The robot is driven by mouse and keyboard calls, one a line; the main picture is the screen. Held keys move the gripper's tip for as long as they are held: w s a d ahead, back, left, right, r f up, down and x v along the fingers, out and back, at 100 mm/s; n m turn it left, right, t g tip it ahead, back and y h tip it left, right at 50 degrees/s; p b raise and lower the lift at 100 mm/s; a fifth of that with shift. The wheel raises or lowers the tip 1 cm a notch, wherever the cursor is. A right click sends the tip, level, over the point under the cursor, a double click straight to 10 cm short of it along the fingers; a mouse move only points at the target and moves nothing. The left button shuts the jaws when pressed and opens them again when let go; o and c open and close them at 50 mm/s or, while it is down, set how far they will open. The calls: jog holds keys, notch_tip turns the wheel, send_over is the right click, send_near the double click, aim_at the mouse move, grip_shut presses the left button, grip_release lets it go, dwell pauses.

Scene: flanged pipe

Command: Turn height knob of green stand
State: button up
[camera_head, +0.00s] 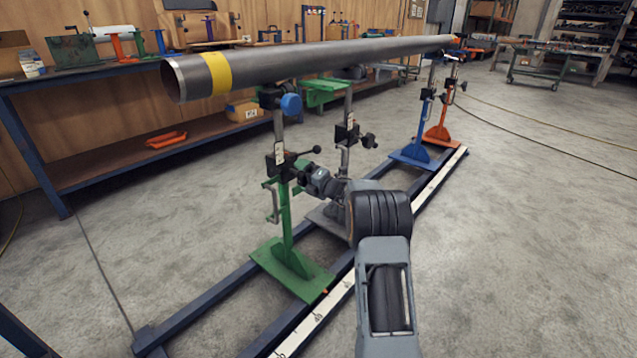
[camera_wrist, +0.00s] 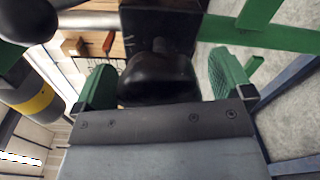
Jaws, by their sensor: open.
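The green stand (camera_head: 286,222) stands on the rail frame at the near end of the pipe, with a black clamp block (camera_head: 280,165) on its post. My gripper (camera_head: 300,180) is at the right side of this block in the head view. In the wrist view a rounded black knob (camera_wrist: 158,80) lies between the two green-padded fingers of my gripper (camera_wrist: 165,85). The fingers are apart, with visible gaps on both sides of the knob. In the head view my gripper and wrist hide the knob.
The long steel pipe (camera_head: 300,62) with a yellow band lies above on the stands. A black ball-ended lever (camera_head: 305,153) sticks out just above my gripper. A grey stand (camera_head: 345,160) is close behind my wrist. Blue (camera_head: 414,150) and orange (camera_head: 442,132) stands are farther off.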

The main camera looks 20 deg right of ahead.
jog(key=p+v, duration=0.3)
jog(key=v, duration=0.9)
jog(key=shift+s, duration=0.35)
jog(key=shift+d+r, duration=0.1)
jog(key=shift+r, duration=0.1)
jog(key=s+a+r+m+g+h+p, duration=0.25)
jog(key=r+m+h+p, duration=0.35)
jog(key=r+p, duration=0.55)
jog(key=s+a+r+m+g+h+p, duration=0.1)
jog(key=a+r+m+h+p, duration=0.2)
jog(key=r+m+p, duration=0.9)
jog(key=s+a+r+m+g+p, duration=0.2)
jog(key=s+a+r+g+p, duration=0.1)
jog(key=s, duration=0.5)
jog(key=s+a+r+m+g+y+p, duration=0.1)
jog(key=s+a+r+m+g+p, duration=0.2)
jog(key=s+a+r+p, duration=0.3)
jog(key=s+a+r+m+g+p, duration=0.3)
jog(key=s+a+r+p, duration=0.2)
jog(key=s+r, duration=0.3)
jog(key=s+p, duration=0.1)
jog(key=s, duration=0.2)
jog(key=shift+s+y, duration=0.3)
jog(key=shift+s, duration=0.05)
jog(key=shift+r, duration=0.2)
